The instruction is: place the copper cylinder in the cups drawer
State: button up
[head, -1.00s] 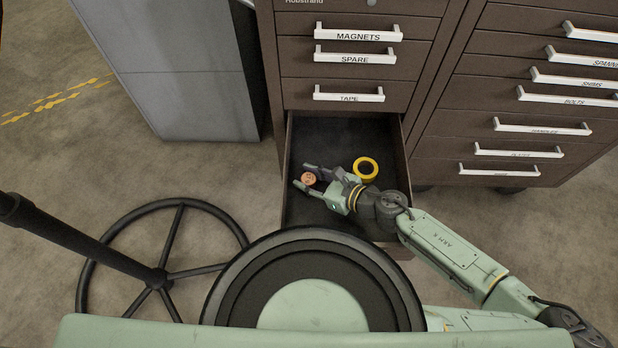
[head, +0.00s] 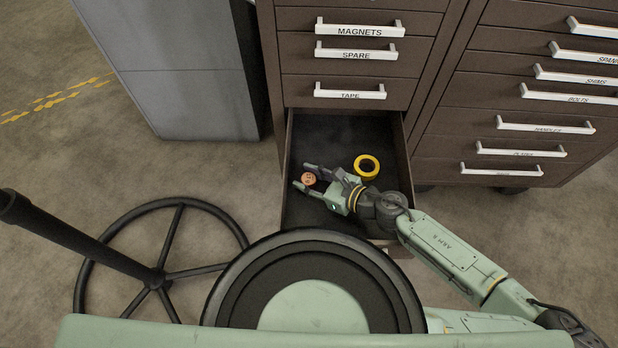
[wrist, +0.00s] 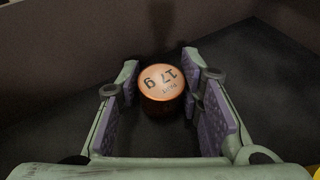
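The copper cylinder (head: 309,179) is a short, round piece with an orange-copper top. In the wrist view its top (wrist: 161,82) reads "17 g". My gripper (head: 305,177) reaches over the open drawer (head: 345,130) from the right. Whether the cylinder touches the drawer floor is hard to tell. The open drawer is below the one labelled TAPE; its own label is hidden, and I read no cups label.
A yellow ring (head: 367,167) lies in the drawer, right of the cylinder and close to my gripper. Shut drawers labelled MAGNETS, SPARE and TAPE (head: 350,91) are above. Another cabinet (head: 520,150) stands right, a grey cabinet (head: 185,80) left. The drawer's back is clear.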

jog(key=o, duration=0.4)
jog(key=shift+s+d+f, duration=0.1)
jog(key=shift+s+f, duration=0.05)
jog(key=shift+f, duration=0.4)
jog(key=shift+c, duration=0.2)
jog(key=shift+d+r+p, duration=0.1)
jog(key=shift+r+p, duration=0.4)
jog(key=shift+p, duration=0.1)
jog(key=b+v, duration=0.1)
jog(key=v, duration=0.4)
jog(key=b+v, duration=0.1)
jog(key=v, duration=0.4)
jog(key=shift+s+d+r, duration=0.1)
jog(key=shift+d+r, duration=0.1)
jog(key=shift+r, duration=0.15)
jog(key=shift+s+d+r, duration=0.3)
jog(key=shift+d+r, duration=0.1)
